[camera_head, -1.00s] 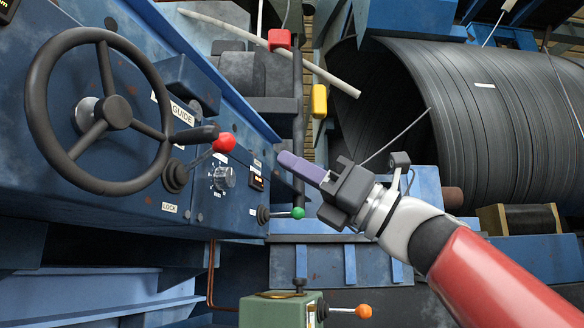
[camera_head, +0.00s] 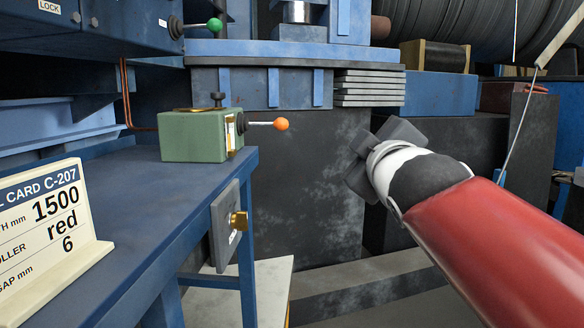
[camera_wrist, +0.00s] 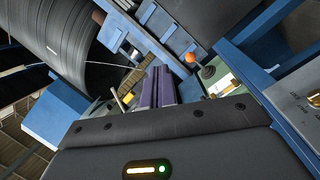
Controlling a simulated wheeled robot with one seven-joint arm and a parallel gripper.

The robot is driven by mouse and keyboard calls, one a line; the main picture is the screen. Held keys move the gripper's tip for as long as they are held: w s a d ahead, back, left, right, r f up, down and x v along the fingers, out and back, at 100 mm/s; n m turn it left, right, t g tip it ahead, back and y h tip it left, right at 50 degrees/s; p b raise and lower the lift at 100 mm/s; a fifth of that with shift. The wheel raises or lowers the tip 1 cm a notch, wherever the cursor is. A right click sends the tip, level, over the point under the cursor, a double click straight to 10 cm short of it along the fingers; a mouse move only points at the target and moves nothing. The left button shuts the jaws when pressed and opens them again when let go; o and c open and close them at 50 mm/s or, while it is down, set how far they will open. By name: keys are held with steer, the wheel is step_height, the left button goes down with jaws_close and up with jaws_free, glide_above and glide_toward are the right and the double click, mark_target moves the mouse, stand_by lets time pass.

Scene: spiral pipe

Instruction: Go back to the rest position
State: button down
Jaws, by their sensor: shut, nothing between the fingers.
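My gripper (camera_wrist: 160,78) is shut and empty; its two purple fingers lie together in the wrist view. In the head view only its dark body (camera_head: 362,170) and white wrist show at the end of my red arm, and the fingers are hidden behind it. It hangs in the air to the right of the green box with the orange-knobbed lever (camera_head: 281,124), apart from it.
A green-knobbed lever (camera_head: 214,25) sticks out from the blue panel above. A large black ribbed pipe (camera_head: 450,25) lies at the back right.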

steer(key=s+d+f+m+g, duration=0.1)
steer(key=s+f+m+g, duration=0.2)
steer(key=s+f, duration=0.4)
steer(key=s+d+f+m+g, duration=0.1)
steer(key=s+f+m+g, duration=0.3)
steer(key=f, duration=1.1)
steer(key=s+d+f+m+g+h, duration=0.1)
steer(key=s+f+m+g, duration=0.3)
steer(key=s+f, duration=0.5)
step_height(320, 180, down, 3)
steer(key=shift+s+d+r+g+p, duration=0.2)
steer(key=shift+s+d+g+p, duration=0.15)
steer(key=shift+g, duration=0.45)
steer(key=shift+w, duration=0.15)
